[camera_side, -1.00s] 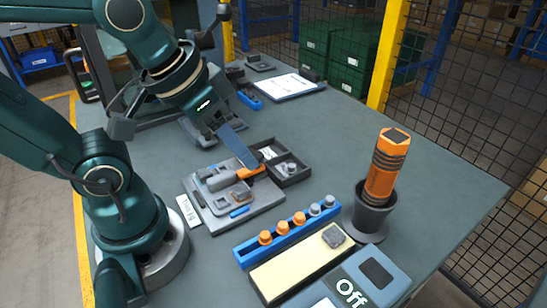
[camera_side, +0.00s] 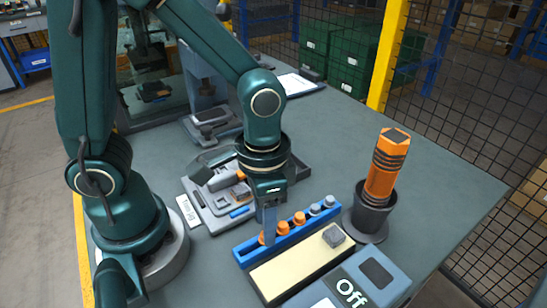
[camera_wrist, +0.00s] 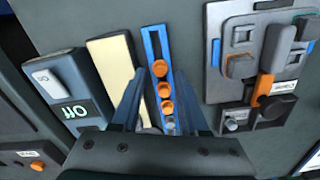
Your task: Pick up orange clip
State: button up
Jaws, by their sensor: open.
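A blue rail (camera_side: 243,252) holds a row of clips, orange ones at the near left end and grey ones at the far right end. The end orange clip (camera_side: 262,239) is partly hidden by a finger of my gripper (camera_side: 268,238); two more orange clips (camera_side: 282,228) (camera_side: 299,218) stand beside it. In the wrist view my gripper (camera_wrist: 160,73) is open, pointing down, with its fingers on either side of the end orange clip (camera_wrist: 160,68). I cannot tell whether a finger touches it. The grey clips (camera_side: 314,210) sit beyond the orange ones.
A cream pad (camera_side: 290,268) with a dark grey block (camera_side: 333,236) lies right beside the rail. A box marked Off (camera_side: 375,272) is further right. An orange cylinder (camera_side: 387,165) stands in a dark cup (camera_side: 368,220). A grey fixture (camera_side: 208,215) lies behind the rail.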

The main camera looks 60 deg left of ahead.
jog(key=shift+f, duration=1.05)
grip_shut()
jog(key=shift+r, duration=0.15)
jog(key=shift+w+r, duration=0.1)
jog(key=shift+r, duration=0.45)
notch_tip(320, 180, up, 3)
jog(key=shift+r, duration=0.1)
jog(key=a+r, duration=0.6)
jog(key=a, duration=0.5)
jog(key=shift+s+a+r, duration=0.25)
jog(key=shift+s+a, duration=0.05)
jog(key=shift+a, duration=0.05)
